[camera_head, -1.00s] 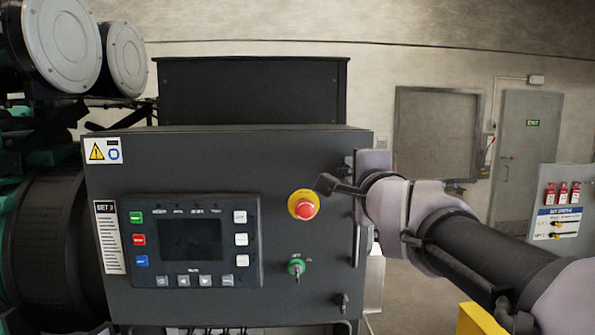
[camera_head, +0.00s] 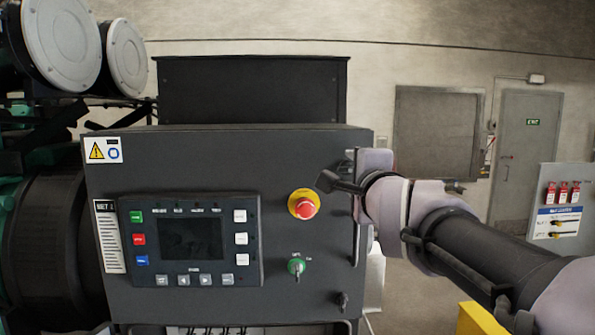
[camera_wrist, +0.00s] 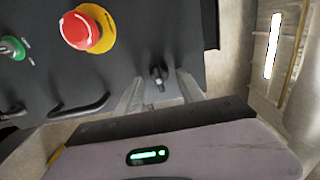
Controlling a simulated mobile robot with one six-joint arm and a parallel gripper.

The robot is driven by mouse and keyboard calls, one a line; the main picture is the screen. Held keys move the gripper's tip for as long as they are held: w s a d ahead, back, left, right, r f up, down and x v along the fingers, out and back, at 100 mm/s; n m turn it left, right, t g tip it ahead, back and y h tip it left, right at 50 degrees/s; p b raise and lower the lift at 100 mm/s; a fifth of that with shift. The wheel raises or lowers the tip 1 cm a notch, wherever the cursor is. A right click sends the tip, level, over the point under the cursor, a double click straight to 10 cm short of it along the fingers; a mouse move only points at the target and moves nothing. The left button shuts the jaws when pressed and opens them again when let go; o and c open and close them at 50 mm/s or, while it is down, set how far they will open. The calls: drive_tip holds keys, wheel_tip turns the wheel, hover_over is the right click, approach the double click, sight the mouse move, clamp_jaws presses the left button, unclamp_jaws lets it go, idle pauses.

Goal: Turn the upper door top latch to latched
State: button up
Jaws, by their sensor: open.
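The upper door top latch (camera_wrist: 158,74) is a small dark turn-knob on the dark grey control cabinet door. It shows in the wrist view, between the two pale fingertips of my open gripper (camera_wrist: 160,80). The fingers stand on either side of it, and a gap seems to remain at each side. I cannot tell whether they touch it. In the head view my own wrist and arm cover this latch and the fingers, near the door's upper right edge.
The yellow-and-red emergency stop (camera_head: 303,204) sits close to my wrist. Below it are the green key switch (camera_head: 296,266) and a lower latch (camera_head: 343,302). A bar handle (camera_wrist: 80,106) runs along the door edge. The control panel (camera_head: 190,240) is further left.

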drive_tip(key=shift+s, duration=0.1)
drive_tip(key=s+p, duration=0.4)
drive_tip(key=s, duration=1.3)
drive_tip(key=shift+s+p, duration=0.15)
drive_tip(key=shift+p, duration=0.15)
